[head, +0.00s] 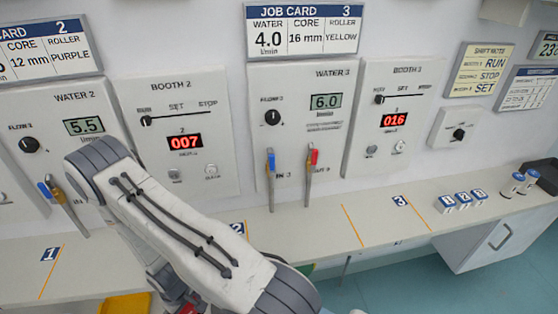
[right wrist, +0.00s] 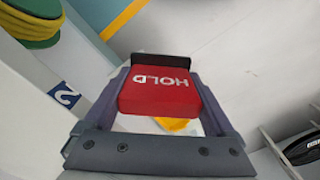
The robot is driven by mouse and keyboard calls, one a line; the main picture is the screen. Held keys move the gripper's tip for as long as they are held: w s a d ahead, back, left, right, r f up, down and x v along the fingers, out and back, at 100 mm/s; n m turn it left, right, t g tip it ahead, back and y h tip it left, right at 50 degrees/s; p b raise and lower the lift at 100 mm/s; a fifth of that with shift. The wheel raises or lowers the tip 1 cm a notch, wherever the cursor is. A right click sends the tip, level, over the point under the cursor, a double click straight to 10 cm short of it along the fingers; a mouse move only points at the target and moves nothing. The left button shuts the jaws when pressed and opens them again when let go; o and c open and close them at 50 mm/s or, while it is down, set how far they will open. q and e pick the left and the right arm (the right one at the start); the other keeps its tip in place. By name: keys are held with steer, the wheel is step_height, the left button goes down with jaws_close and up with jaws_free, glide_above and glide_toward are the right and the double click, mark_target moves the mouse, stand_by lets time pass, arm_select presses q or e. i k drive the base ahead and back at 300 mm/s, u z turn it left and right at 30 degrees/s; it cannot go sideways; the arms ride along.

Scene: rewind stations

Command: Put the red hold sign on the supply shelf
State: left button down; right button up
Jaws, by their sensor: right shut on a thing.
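The red hold sign (right wrist: 158,90) is in the right wrist view, with the white word HOLD upside down on its face. My right gripper (right wrist: 160,85) is shut on it, a dark finger at each side. In the head view my arm crosses the middle and bends down to the bottom edge, where a small red patch (head: 188,307) shows beside it. The rest of the sign is hidden or out of frame there. I cannot make out the supply shelf in either view. My left gripper is not in view.
A white counter (head: 290,222) runs below the booth panels, with blue-handled and red-handled valves (head: 312,160) above it. Several blue-topped items (head: 462,199) stand at its right. A yellow thing (head: 125,304) lies at the bottom left. A green and yellow spool (right wrist: 32,25) shows in the wrist view.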

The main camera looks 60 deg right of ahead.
mark_target(491, 198)
steer(key=k, duration=0.7)
steer(key=z, duration=2.95)
steer(key=i, duration=0.3)
steer(key=u, duration=0.1)
